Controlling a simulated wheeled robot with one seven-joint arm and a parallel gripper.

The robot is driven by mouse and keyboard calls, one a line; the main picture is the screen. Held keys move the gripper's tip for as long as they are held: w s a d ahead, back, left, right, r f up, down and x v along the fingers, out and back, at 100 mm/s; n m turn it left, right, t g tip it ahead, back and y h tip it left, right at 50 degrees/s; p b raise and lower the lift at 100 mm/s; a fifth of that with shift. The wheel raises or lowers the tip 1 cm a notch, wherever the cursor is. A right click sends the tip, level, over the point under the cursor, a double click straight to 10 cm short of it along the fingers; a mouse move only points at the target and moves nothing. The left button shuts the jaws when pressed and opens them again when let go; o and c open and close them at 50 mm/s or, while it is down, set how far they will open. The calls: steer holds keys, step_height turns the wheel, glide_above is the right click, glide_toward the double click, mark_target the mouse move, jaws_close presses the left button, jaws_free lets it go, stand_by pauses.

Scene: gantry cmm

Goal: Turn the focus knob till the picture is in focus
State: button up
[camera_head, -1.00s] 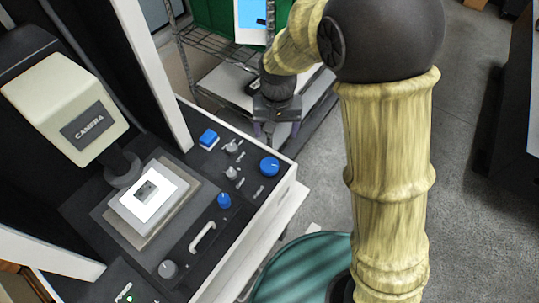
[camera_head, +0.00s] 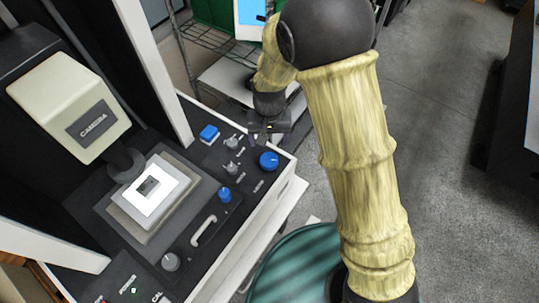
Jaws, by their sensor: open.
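The control panel (camera_head: 195,215) of the machine carries several knobs: a large blue knob (camera_head: 269,161) near its right corner, a smaller blue knob (camera_head: 224,195), two small grey knobs (camera_head: 231,169) and a grey knob (camera_head: 170,262) at the front. Their labels are too small to read, so I cannot tell which is the focus knob. My gripper (camera_head: 267,143) is open and empty, pointing down just behind and above the large blue knob, apparently apart from it. A blue and white screen (camera_head: 250,20) shows at the top, partly cut off; its focus cannot be judged.
A cream camera head (camera_head: 68,105) hangs over a lit stage (camera_head: 150,192) with a small dark sample. A blue button (camera_head: 209,133) and a pale handle (camera_head: 203,231) are on the panel. A white post (camera_head: 158,80) rises left of my gripper. A wire shelf (camera_head: 205,40) stands behind.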

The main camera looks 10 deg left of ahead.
mark_target(269, 159)
step_height(269, 159, down, 11)
steer(key=shift+r+p, duration=0.15)
steer(key=shift+p, duration=1.05)
steer(key=c, duration=1)
steer(key=shift+o, duration=0.2)
steer(key=shift+n, duration=0.3)
steer(key=shift+n+b, duration=0.75)
steer(key=shift+n, duration=0.05)
steer(key=shift+n+b, duration=0.8)
steer(key=shift+n, duration=1)
